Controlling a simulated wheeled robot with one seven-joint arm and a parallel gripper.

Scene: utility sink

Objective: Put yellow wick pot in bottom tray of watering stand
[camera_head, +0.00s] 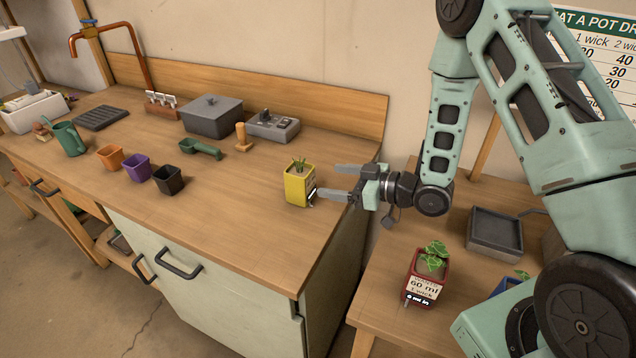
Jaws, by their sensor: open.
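The yellow wick pot (297,187) stands upright on the wooden counter near its right end, with a small green plant in it and a label on its right side. My gripper (328,181) is open just to the right of the yellow pot, its fingers pointing left toward it. One finger reaches behind the pot's right side and the other is near its label. I cannot tell whether either finger touches it. A grey tray (494,240) sits on the lower wooden surface at right. I cannot tell whether it is the watering stand's bottom tray; my arm hides much there.
A red pot (427,277) with a plant stands on the lower right surface, a blue pot (508,286) partly hidden beside it. Orange (110,158), purple (137,167) and black (168,180) pots stand at left. A green scoop (200,148) lies behind. The counter front is clear.

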